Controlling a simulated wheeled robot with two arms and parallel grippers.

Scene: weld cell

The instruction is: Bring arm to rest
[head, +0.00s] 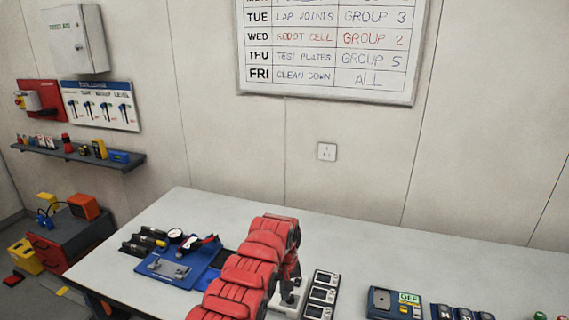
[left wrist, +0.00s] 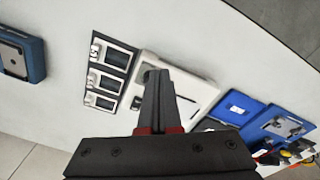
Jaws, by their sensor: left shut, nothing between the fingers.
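My left arm, red and segmented, rises from the bottom of the head view and bends down over the bench. My left gripper (head: 290,279) is partly hidden behind the arm there. In the left wrist view its two dark fingers (left wrist: 158,78) are shut together with nothing between them. They point over a white plate (left wrist: 190,90) on the bench; I cannot tell whether they touch it. My right gripper is in neither view.
The grey bench (head: 370,252) holds a blue tray (head: 165,272) with tools on the left, a black panel with several white-framed windows (head: 322,294) close to the gripper, and a blue device (head: 394,303) on the right. Bare bench lies behind them, before the wall.

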